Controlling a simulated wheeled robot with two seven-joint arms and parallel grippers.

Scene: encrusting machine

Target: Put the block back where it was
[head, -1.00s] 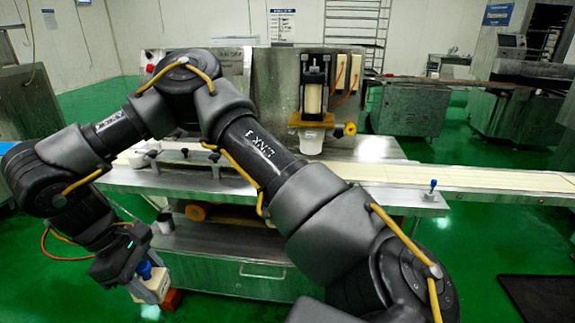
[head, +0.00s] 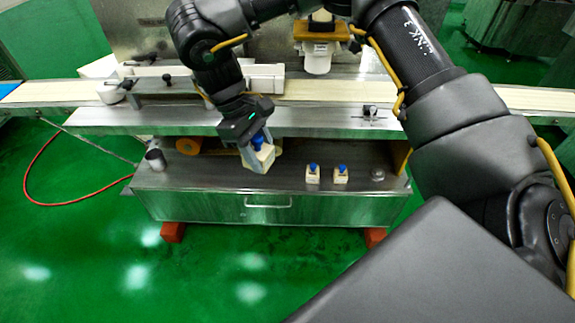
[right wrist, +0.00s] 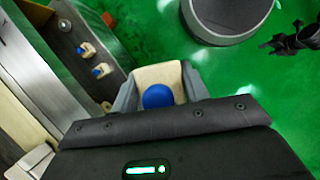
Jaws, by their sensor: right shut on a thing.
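The block (head: 265,158) is cream with a blue knob on top. My right gripper (head: 257,156) is shut on it and holds it slightly tilted, in front of or over the machine's lower shelf. I cannot tell its exact height there. In the right wrist view the block (right wrist: 160,74) sits between the two grey fingers, its blue knob toward the camera. Two similar blocks with blue knobs, a left one (head: 312,178) and a right one (head: 340,178), stand upright side by side on the lower shelf (head: 215,180), to the right of my gripper. My left gripper is not in view.
The conveyor table edge (head: 180,122) overhangs the back of the shelf. A metal cup (head: 156,160) stands at the shelf's left end, near an orange roller (head: 187,146). A small metal piece (head: 377,174) sits at its right end. Shelf room shows left of the two blocks.

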